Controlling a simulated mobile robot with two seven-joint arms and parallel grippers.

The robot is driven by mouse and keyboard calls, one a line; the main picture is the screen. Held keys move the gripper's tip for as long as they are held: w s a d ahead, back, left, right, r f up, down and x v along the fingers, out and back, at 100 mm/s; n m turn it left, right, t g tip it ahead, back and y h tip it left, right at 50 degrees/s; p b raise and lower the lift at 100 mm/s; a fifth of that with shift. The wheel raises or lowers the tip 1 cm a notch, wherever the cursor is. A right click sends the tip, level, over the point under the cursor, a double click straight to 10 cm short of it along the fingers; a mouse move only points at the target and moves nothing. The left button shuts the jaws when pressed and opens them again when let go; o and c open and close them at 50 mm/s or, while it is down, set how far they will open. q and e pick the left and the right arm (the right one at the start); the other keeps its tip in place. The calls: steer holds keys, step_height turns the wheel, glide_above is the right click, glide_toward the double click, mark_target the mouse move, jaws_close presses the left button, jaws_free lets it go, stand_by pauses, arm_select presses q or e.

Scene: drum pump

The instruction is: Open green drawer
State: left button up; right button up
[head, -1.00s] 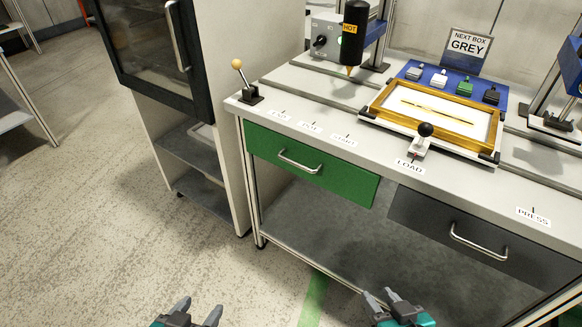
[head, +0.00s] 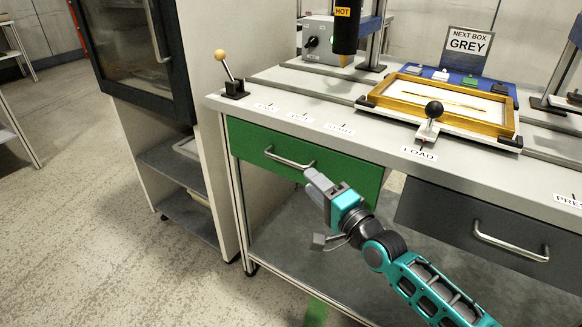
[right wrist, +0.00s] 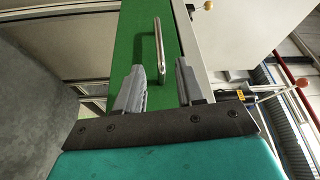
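The green drawer (head: 345,172) sits under the left part of the bench top, and its front looks flush with the bench. Its silver bar handle (head: 285,159) runs across the front. My right gripper (head: 314,180) is at the right end of the handle in the head view. In the right wrist view, the two grey fingers of my right gripper (right wrist: 160,82) stand apart. The handle (right wrist: 159,47) shows just past the fingertips, in line with the gap, in front of the green drawer face (right wrist: 138,38). I cannot tell any contact. My left gripper is out of view.
A dark grey drawer (head: 470,223) with its own handle is to the right. A lever with a yellow ball (head: 228,78) and a black-knobbed LOAD lever (head: 430,122) stand on the bench top. A cabinet (head: 195,110) stands close on the left. The floor in front is clear.

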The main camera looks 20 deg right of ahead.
mark_target(291, 163)
steer(key=b+x, duration=0.2)
steer(key=x, duration=0.7)
steer(key=shift+w, duration=0.15)
steer(key=shift+c, duration=0.4)
jaws_close()
